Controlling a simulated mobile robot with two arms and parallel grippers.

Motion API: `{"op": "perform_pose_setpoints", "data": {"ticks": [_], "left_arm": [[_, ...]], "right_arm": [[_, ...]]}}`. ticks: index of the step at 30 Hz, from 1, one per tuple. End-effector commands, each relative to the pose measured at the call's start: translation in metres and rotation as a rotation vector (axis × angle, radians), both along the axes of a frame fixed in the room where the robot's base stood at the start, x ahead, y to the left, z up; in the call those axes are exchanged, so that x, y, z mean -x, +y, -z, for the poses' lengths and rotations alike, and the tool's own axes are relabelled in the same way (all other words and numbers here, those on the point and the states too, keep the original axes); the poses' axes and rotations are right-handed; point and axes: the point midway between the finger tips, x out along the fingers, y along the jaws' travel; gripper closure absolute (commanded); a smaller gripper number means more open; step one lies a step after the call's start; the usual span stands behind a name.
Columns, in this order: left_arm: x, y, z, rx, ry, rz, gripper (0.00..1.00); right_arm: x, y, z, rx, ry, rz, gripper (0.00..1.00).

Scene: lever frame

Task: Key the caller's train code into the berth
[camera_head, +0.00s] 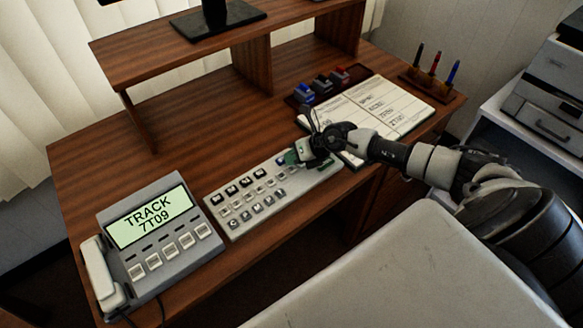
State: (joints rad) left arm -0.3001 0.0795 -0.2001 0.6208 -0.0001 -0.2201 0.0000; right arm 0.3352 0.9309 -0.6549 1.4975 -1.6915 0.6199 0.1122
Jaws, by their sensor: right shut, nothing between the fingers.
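The caller's phone (150,240) stands at the left front of the desk. Its green screen (148,217) reads "TRACK 7T09", and its white handset (101,272) lies along its left side. To its right is a long light-grey keypad panel (236,227) with rows of dark and light keys. My right gripper (303,153) is shut and empty over the right part of this panel. It hides part of the green area (289,158) there, so I cannot read any berth display or tell whether a key is touched. My left gripper is not in view.
An open logbook (405,108) with handwritten lines lies behind my right gripper. Blue, dark and red stamps (322,84) stand beside it. A pen holder (432,84) is at the back right. A raised wooden shelf (180,48) spans the back. Bare desk (200,130) lies behind the panel.

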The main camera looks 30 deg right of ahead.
Motion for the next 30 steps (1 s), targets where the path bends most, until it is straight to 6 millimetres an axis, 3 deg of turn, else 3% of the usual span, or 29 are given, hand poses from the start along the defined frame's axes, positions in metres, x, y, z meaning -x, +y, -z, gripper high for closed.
{"op": "perform_pose_setpoints", "data": {"ticks": [30], "left_arm": [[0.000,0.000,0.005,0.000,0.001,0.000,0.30]], "right_arm": [[0.000,0.000,0.012,0.000,0.000,0.000,1.00]]}}
